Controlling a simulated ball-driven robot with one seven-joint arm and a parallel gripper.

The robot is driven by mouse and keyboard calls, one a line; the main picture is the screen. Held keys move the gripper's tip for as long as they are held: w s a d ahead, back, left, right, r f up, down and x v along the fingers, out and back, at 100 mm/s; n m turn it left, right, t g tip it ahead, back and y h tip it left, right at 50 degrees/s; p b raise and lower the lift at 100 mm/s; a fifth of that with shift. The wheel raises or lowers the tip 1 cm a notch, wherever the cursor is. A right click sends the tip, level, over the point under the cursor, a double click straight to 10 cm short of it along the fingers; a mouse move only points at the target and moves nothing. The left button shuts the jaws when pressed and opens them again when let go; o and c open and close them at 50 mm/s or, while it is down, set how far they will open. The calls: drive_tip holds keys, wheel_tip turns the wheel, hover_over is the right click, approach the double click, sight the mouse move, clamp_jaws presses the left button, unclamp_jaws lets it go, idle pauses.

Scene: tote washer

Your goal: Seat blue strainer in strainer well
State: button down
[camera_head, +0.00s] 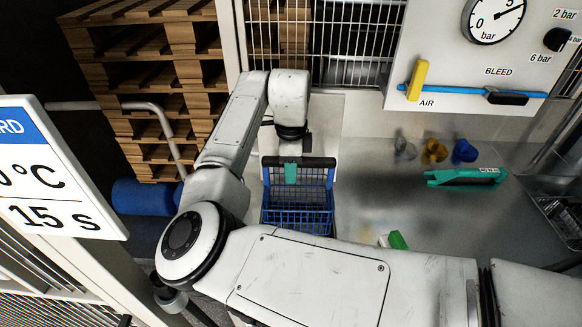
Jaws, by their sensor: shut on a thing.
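The blue strainer (298,215) is a blue mesh basket with a dark bar (318,162) across its top edge. It hangs upright below the end of my arm, left of the metal worktop's middle. My gripper (291,172) points down at this bar and is shut on the strainer at its top; a teal piece shows there. The fingertips are small and partly hidden. My arm covers the area below the basket. I cannot make out the strainer well for sure, nor whether the strainer touches anything beneath it.
A gauge panel (445,50) and wire grille stand behind. Pallets (150,60) and a sign (50,170) are left.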

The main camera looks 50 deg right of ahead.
drive_tip(key=shift+f, duration=0.15)
drive_tip(key=shift+f, duration=0.4)
idle(0.4)
drive_tip(key=shift+f+b, duration=0.35)
drive_tip(key=shift+f, duration=0.35)
drive_tip(key=shift+f+b, duration=0.8)
drive_tip(key=shift+f, duration=0.7)
drive_tip(key=shift+f+b, duration=0.75)
drive_tip(key=shift+f, duration=1)
